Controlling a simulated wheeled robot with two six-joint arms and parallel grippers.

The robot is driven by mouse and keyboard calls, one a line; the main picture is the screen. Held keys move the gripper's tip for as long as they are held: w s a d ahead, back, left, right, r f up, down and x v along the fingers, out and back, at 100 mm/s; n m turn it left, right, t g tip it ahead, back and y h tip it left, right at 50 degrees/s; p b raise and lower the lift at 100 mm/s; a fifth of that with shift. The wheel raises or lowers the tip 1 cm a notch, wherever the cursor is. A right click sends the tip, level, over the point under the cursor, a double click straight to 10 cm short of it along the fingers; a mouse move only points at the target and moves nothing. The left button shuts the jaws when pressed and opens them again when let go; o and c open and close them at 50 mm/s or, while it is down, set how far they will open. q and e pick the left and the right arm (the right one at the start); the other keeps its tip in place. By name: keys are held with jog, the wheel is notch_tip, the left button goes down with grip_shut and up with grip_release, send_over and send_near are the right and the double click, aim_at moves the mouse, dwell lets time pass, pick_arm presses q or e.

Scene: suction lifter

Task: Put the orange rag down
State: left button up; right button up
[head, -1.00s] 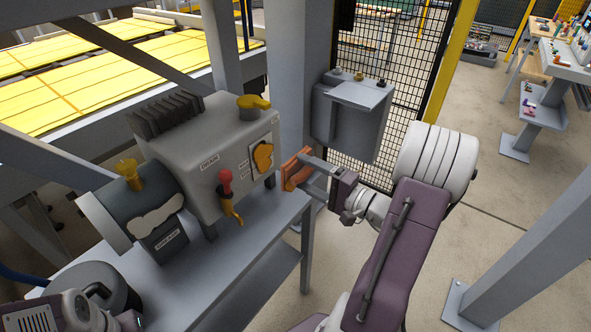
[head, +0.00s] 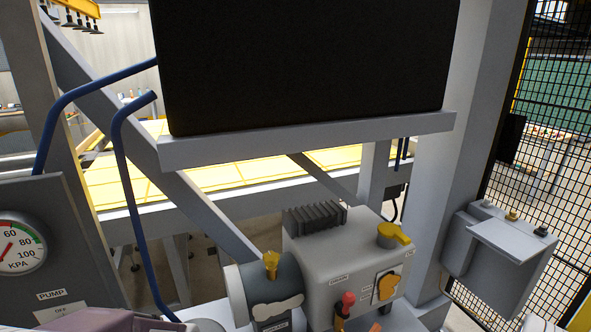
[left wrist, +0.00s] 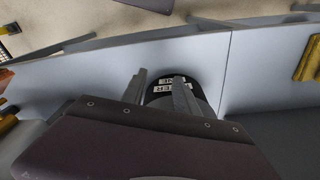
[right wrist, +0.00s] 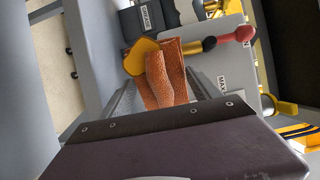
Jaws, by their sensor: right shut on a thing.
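The orange rag (right wrist: 166,78) shows in the right wrist view, folded and upright between the fingers of my right gripper (right wrist: 163,88). The gripper is shut on it. In that view the rag partly covers a yellow handle (right wrist: 140,57) on the grey machine (right wrist: 232,68); I cannot tell whether they touch.
In the head view the grey machine (head: 330,255) has yellow handles and a red knob (head: 347,298). A gauge panel (head: 45,240) stands at left, a black screen (head: 305,60) hangs above, and a grey box (head: 500,255) is at right.

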jog(key=shift+s+a+f+n+g+y, duration=0.4)
jog(key=shift+s+a+f, duration=0.1)
jog(key=shift+a+f, duration=0.15)
jog(key=shift+s+f+n+g+y, duration=0.2)
jog(key=shift+n+g+y, duration=0.1)
jog(key=shift+g, duration=0.1)
jog(key=shift+s+a, duration=0.1)
